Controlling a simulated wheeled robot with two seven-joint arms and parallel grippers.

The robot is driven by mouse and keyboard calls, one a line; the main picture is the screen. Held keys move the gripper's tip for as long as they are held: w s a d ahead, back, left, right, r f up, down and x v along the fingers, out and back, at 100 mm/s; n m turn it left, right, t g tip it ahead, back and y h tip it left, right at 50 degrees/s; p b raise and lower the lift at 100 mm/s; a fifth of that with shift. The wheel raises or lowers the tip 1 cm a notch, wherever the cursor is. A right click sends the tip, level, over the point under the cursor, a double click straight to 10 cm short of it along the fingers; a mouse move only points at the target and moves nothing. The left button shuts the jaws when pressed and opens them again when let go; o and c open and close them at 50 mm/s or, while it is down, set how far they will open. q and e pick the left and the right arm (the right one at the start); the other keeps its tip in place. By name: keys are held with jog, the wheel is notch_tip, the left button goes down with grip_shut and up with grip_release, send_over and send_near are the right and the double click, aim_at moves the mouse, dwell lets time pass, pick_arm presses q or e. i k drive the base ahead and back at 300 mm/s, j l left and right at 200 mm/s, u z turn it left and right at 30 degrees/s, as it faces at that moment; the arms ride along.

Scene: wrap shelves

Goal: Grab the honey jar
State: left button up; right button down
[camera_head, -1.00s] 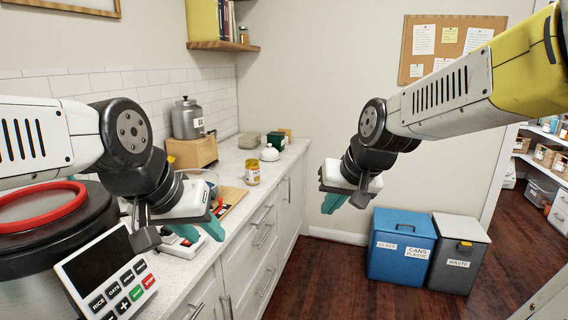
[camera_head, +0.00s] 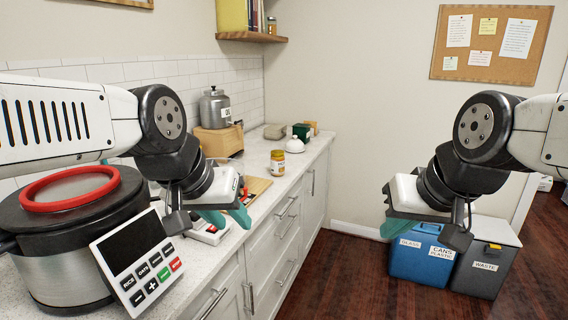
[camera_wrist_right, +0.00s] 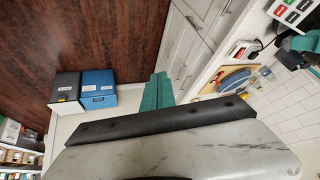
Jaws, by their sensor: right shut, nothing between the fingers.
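The honey jar (camera_head: 277,162), with golden contents and a yellow lid, stands upright near the front edge of the white counter (camera_head: 262,205) in the head view. My left gripper (camera_head: 226,217) has teal fingers and hovers over the counter, nearer to me and left of the jar, apart from it. Its finger gap is unclear. My right gripper (camera_head: 398,226) is over the floor side, well right of the jar. Its teal fingers are together and empty, as the right wrist view shows (camera_wrist_right: 157,91).
A large pot with a red ring (camera_head: 70,188) and a keypad panel (camera_head: 138,263) fill the near left. A white domed item (camera_head: 295,145), a green box (camera_head: 301,131) and a metal dispenser (camera_head: 215,108) stand farther back. Blue (camera_head: 417,250) and grey (camera_head: 487,262) bins stand right.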

aim_at(277, 163)
jog(key=u, duration=0.2)
jog(key=i+l+u, duration=0.15)
jog(key=u, duration=0.25)
jog(key=i+l+u, duration=0.2)
jog(key=u, duration=0.2)
jog(key=i+l, duration=0.3)
jog(key=i+l+u, duration=0.15)
jog(key=l, duration=0.3)
jog(key=i+l, duration=0.4)
jog(key=i+l+u, duration=0.15)
jog(key=l, duration=0.3)
jog(key=i, duration=0.1)
